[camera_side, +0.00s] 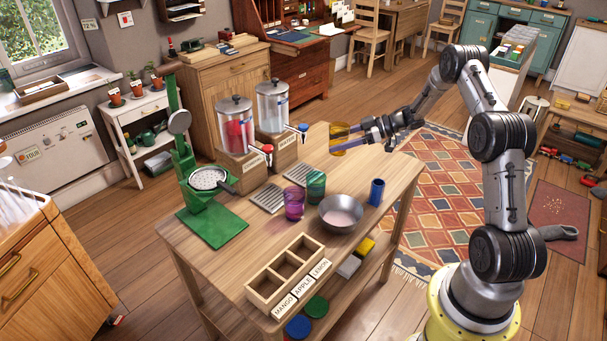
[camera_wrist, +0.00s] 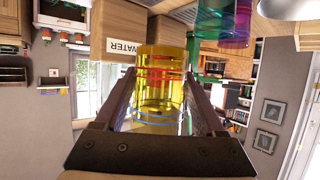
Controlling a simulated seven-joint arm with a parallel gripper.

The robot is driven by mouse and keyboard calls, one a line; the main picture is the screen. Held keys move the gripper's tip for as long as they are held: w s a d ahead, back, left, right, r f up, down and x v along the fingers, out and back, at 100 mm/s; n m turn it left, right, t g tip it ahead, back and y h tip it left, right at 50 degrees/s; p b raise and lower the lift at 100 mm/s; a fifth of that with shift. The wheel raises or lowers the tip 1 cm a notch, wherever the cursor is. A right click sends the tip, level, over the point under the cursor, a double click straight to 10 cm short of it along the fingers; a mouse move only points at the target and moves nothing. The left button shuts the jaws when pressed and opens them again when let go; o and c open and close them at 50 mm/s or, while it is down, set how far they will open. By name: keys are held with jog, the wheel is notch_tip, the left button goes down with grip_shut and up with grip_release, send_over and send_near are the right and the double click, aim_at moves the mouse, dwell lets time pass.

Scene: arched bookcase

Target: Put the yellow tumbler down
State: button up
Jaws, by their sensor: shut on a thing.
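The yellow tumbler (camera_side: 339,137) is see-through and sits between the fingers of my gripper (camera_side: 350,140), near the far right corner of the wooden table. In the wrist view the tumbler (camera_wrist: 159,85) lies between both fingers of my gripper (camera_wrist: 165,95), which are shut on it. The side view does not clearly show whether its base touches the table (camera_side: 240,270). A purple tumbler (camera_side: 294,203) and a green tumbler (camera_side: 316,186) stand together mid-table, left of and nearer than my gripper.
Two drink dispensers (camera_side: 236,125) stand at the back of the table. A metal bowl (camera_side: 341,213), a blue cylinder (camera_side: 377,192), a wooden box with labelled compartments (camera_side: 288,271) and a green press (camera_side: 190,185) occupy other parts. Bare tabletop shows at the far right.

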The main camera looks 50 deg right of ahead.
jog(key=w+d+r+m+t+h, duration=0.1)
jog(key=w+d+m+h, duration=0.2)
jog(key=w+d, duration=0.95)
jog(key=f, duration=0.3)
jog(key=d+f, duration=0.1)
jog(key=f, duration=0.3)
jog(key=d+f, duration=0.1)
jog(key=f, duration=0.2)
jog(key=shift+s+f, duration=0.2)
jog(key=shift+s, duration=0.2)
send_over(303, 174)
jog(key=d, duration=0.4)
jog(key=shift+w+d+f, duration=0.1)
jog(key=shift+w+d, duration=0.05)
jog(key=shift+d, duration=0.05)
jog(key=a, duration=0.2)
jog(key=a+f, duration=0.1)
jog(key=a, duration=0.1)
jog(key=shift+s+a, duration=0.1)
jog(key=shift+s, duration=0.1)
jog(key=shift+f, duration=0.3)
jog(key=shift+f, duration=0.15)
jog(key=o, duration=1.5)
jog(key=shift+o, duration=0.2)
